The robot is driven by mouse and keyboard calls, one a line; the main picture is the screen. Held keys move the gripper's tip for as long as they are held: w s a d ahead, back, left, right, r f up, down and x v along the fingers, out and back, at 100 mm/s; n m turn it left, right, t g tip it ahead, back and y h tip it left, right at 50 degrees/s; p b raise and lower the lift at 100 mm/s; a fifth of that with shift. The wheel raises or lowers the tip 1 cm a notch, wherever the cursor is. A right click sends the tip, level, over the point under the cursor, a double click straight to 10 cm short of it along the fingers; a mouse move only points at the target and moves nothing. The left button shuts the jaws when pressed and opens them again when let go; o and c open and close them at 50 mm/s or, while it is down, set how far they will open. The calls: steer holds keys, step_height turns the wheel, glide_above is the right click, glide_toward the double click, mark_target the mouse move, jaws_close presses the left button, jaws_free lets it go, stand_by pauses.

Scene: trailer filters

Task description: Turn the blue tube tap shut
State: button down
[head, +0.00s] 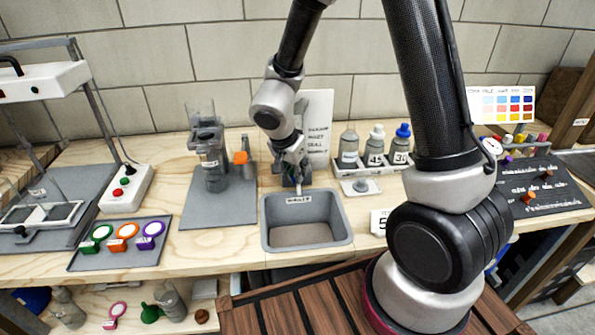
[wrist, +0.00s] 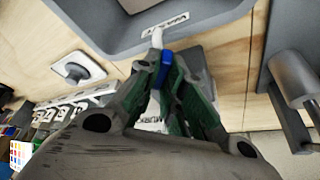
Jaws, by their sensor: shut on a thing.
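The blue tap (wrist: 163,74) shows in the wrist view as a small blue piece between my fingertips, next to a white tube end (wrist: 157,39). My gripper (wrist: 164,82) is shut on the blue tap. In the head view my gripper (head: 296,178) points down just behind the grey basin (head: 264,226), which carries a paper label on its back wall. The tap is hidden there by my fingers, and I cannot tell its turn angle well.
A grey stand with a clear vessel (head: 208,150) and an orange-knobbed part (head: 240,158) stands left of the basin. Several capped bottles (head: 376,145) stand on the right, a white sign (head: 318,120) behind. A tray of coloured rings (head: 115,258) lies at front left.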

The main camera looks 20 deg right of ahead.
steer(key=m+g, duration=0.1)
steer(key=m, duration=0.2)
steer(key=m+g, duration=0.1)
steer(key=m, duration=0.2)
steer(key=shift+w+h, duration=0.15)
steer(key=shift+h, duration=0.25)
steer(key=shift+m, duration=0.4)
steer(key=c, duration=1.5)
jaws_free()
steer(key=shift+a+r, duration=0.1)
steer(key=shift+v, duration=3.9)
steer(key=shift+o, duration=0.3)
steer(key=shift+w, duration=0.1)
